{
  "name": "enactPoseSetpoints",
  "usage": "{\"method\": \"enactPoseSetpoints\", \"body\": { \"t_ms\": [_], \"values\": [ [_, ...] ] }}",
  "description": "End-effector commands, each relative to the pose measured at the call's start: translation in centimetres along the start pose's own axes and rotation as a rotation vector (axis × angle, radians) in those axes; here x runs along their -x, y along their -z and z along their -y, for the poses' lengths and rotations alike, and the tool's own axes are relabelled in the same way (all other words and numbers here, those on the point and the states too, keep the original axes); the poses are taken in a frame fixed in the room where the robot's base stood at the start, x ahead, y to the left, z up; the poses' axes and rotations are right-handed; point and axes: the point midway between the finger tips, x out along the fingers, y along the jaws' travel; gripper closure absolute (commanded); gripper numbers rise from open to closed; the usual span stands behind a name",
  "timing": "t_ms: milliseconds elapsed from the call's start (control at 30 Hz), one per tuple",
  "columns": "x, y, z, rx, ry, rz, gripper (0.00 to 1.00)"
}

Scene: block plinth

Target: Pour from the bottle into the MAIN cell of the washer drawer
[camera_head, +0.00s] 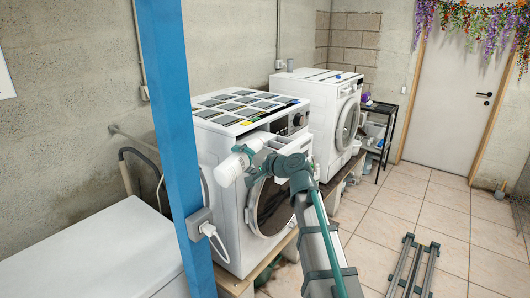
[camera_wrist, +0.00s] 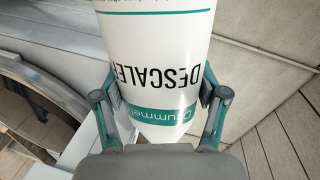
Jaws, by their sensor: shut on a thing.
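A white descaler bottle (camera_head: 229,171) with a teal-banded label is in my gripper (camera_head: 246,156), in front of the near washer (camera_head: 232,215). In the head view the bottle looks strongly tilted, and I cannot make out its mouth. In the wrist view the bottle (camera_wrist: 158,60) fills the space between the two fingers of my gripper (camera_wrist: 160,105), with its lettering upside down. The open washer drawer (camera_head: 291,146) shows as a pale strip beside my arm, near the washer's top front. My arm hides most of it, so its cells, including MAIN, cannot be told apart.
Dark panels (camera_head: 244,104) cover the near washer's top. A blue post (camera_head: 176,140) with a plugged socket stands at the left, close to the bottle. A second machine (camera_head: 322,108) stands behind. A metal rack (camera_head: 412,266) lies on the tiled floor, otherwise largely clear at right.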

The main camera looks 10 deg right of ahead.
Motion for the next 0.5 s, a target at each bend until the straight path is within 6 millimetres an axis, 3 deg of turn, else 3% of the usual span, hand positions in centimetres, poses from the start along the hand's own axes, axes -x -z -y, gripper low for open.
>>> {"method": "enactPoseSetpoints", "body": {
  "t_ms": [500],
  "values": [
    [0.06,0.32,0.41,-0.032,0.001,0.005,0.76]
  ]
}}
